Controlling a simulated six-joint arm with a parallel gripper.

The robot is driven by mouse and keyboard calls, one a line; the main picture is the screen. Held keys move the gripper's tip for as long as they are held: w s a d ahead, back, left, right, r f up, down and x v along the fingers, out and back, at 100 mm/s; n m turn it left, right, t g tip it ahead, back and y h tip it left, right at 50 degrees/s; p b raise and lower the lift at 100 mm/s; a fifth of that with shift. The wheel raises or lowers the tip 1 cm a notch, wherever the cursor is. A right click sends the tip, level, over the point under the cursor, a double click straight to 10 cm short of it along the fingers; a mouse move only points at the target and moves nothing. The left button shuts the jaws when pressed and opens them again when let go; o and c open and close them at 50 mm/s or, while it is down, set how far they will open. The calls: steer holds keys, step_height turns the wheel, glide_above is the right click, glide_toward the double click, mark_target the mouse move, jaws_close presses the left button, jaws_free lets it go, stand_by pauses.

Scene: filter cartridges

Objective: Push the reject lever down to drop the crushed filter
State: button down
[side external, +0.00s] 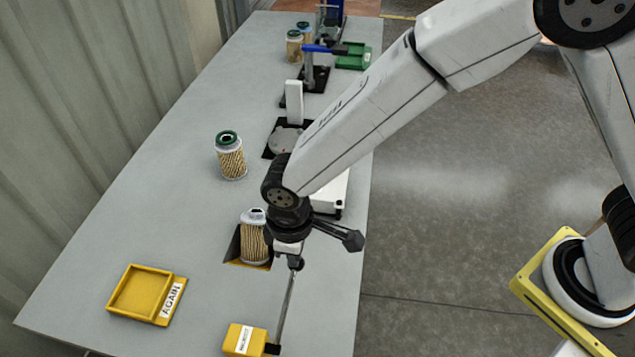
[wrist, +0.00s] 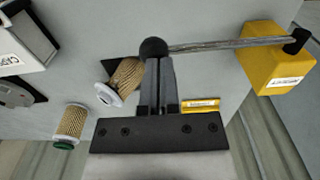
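The reject lever is a metal rod (side external: 287,308) rising from a yellow labelled box (side external: 243,340) and ending in a black ball knob (wrist: 153,47). My gripper (side external: 294,258) is at the knob end of the lever. In the wrist view its two fingers (wrist: 158,62) are together, with their tips against or just short of the knob; exact contact cannot be told. The crushed filter (side external: 254,242), pleated tan with a pale cap, leans on a dark square with a yellow edge, just left of my gripper. It also shows in the wrist view (wrist: 124,77), beside the fingers.
A green-capped filter (side external: 230,157) stands farther up the table. A yellow tray marked AGAIN (side external: 141,292) lies at the left. A white box (side external: 331,192) and a round grey plate (side external: 285,140) are beyond my wrist. More filters (side external: 294,46) and fixtures stand at the far end.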

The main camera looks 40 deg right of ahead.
steer(key=shift+w+d+f, duration=0.1)
steer(key=shift+d+f, duration=0.05)
steer(key=shift+f, duration=0.4)
steer(key=shift+w+d+f, duration=0.1)
steer(key=shift+f, duration=0.7)
steer(key=shift+r, duration=0.1)
stand_by(1.3)
step_height(320, 180, up, 11)
stand_by(1.7)
steer(key=shift+r, duration=0.1)
steer(key=s+d+m+t, duration=0.1)
steer(key=d+m, duration=0.3)
steer(key=d, duration=1)
steer(key=s+d+f+m+t, duration=0.1)
steer(key=s+d+m, duration=0.3)
steer(key=d, duration=1.1)
steer(key=shift+d+m+t, duration=0.15)
steer(key=shift+m+t, duration=0.15)
steer(key=shift+m, duration=0.2)
